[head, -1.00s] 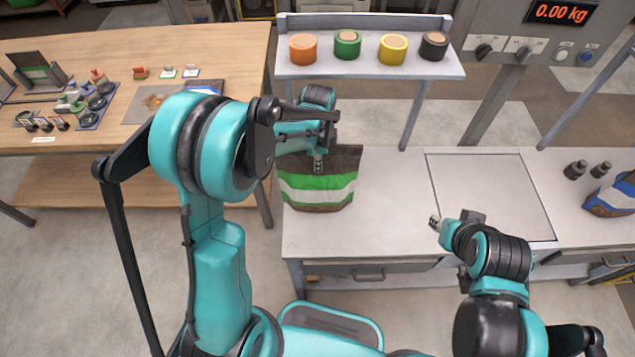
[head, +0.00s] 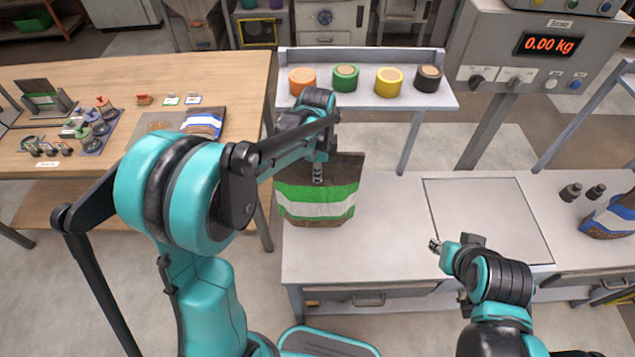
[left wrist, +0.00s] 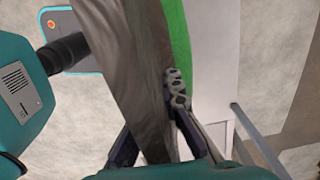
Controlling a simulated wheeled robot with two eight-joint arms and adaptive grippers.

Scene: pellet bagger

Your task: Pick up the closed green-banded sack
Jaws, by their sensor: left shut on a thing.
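The green-banded sack (head: 315,205) is dark brown with a green and white band. It stands upright over the left end of the grey bench in the head view. My left gripper (head: 318,172) is shut on its top part, with a fingertip pad flat on the near face. In the left wrist view the sack (left wrist: 130,60) runs between the fingers of my left gripper (left wrist: 165,115), its green band to the right. I cannot tell whether its bottom touches the bench. My right gripper (head: 436,245) hangs over the bench, away from the sack; its opening does not show clearly.
The grey bench (head: 385,240) is clear right of the sack up to a square plate (head: 487,215). A shelf (head: 370,101) with several coloured tubs stands behind. A blue-banded sack (head: 610,217) and two dark weights (head: 571,192) sit at the right. A wooden table (head: 235,75) is at the left.

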